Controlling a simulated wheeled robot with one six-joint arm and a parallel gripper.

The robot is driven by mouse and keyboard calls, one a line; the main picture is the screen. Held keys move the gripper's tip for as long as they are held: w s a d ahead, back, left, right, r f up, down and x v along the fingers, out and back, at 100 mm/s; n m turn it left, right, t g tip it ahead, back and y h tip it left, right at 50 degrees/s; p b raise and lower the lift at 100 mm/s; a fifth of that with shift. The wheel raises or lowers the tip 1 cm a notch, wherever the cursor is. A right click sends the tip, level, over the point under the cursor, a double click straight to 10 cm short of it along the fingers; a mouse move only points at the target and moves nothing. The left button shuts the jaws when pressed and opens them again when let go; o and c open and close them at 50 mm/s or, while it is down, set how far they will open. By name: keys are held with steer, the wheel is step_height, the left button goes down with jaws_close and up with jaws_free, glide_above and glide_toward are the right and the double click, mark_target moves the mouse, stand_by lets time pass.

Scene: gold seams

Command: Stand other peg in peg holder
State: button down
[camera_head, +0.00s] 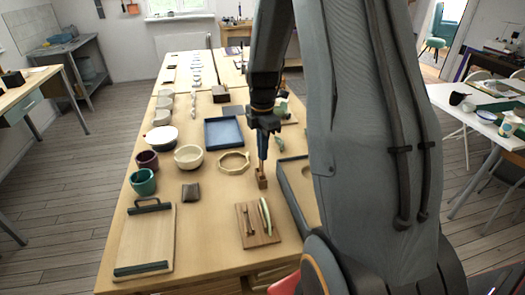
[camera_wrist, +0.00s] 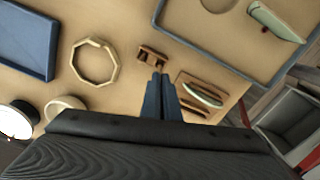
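The peg holder (camera_head: 262,183) is a small brown wooden block on the table; its recessed top shows in the wrist view (camera_wrist: 152,53). My gripper (camera_head: 262,156) points down just above it, its blue fingers close together. A thin brown upright piece, apparently a peg (camera_head: 262,169), shows between the fingertips and the block. I cannot tell whether it stands in the holder or is held. In the wrist view the fingertips (camera_wrist: 160,76) appear just in front of the holder. A brown peg-like stick (camera_head: 248,219) lies on a wooden board (camera_head: 273,238), beside a pale green long object (camera_head: 265,216).
A grey-blue tray edge (camera_head: 291,195) is close right of the holder. An octagonal wooden ring (camera_head: 233,162) and blue tray (camera_head: 223,133) lie behind left. Bowls (camera_head: 189,157), a dark small block (camera_head: 191,193) and a handled board (camera_head: 146,240) are further left.

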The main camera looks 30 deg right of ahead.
steer(key=shift+f+p, duration=0.3)
stand_by(0.9)
steer(key=shift+f+b, duration=0.7)
steer(key=shift+f, duration=1.5)
stand_by(1.7)
steer(key=c, duration=1.5)
jaws_free()
steer(key=shift+r, duration=0.25)
steer(key=shift+r+p, duration=2.4)
steer(key=shift+r, duration=0.4)
